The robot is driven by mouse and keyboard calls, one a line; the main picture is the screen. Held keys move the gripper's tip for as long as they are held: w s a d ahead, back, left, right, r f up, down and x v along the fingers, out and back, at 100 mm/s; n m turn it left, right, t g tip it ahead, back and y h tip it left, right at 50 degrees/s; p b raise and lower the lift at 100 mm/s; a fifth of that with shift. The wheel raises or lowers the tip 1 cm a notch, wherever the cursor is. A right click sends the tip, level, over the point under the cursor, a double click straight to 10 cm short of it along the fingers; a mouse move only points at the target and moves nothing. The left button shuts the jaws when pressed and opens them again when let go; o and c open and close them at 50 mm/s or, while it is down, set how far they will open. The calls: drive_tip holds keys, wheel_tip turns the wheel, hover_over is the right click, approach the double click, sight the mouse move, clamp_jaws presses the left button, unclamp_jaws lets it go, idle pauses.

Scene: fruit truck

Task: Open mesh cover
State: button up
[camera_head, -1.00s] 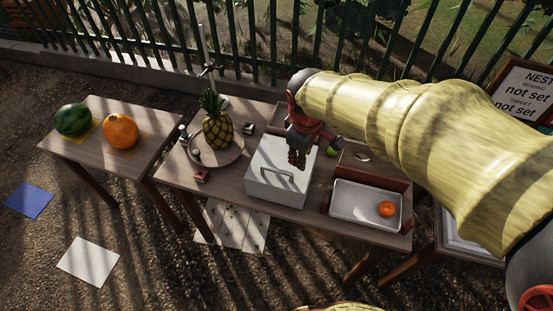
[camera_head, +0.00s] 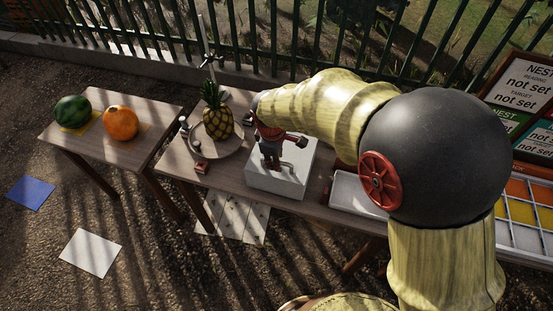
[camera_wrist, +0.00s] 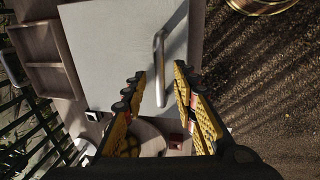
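The cover is a pale, flat-topped box lid (camera_head: 292,176) on the middle table, partly hidden by my arm in the head view. In the wrist view the pale cover (camera_wrist: 110,45) fills the upper middle, with a metal bar handle (camera_wrist: 159,60) on it. My gripper (camera_head: 271,164) hangs over the cover in the head view. In the wrist view my gripper (camera_wrist: 159,76) is open, with one finger on each side of the handle's near end. I cannot tell whether a finger touches it. No mesh shows on the cover.
A pineapple (camera_head: 217,119) stands on a round plate left of the cover. A white tray (camera_head: 352,192) lies right of it, partly behind my arm. A watermelon (camera_head: 73,112) and an orange fruit (camera_head: 121,123) sit on the left table. A fence (camera_head: 150,35) runs behind.

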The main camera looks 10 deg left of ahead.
drive_tip(key=shift+c, duration=1.1)
clamp_jaws()
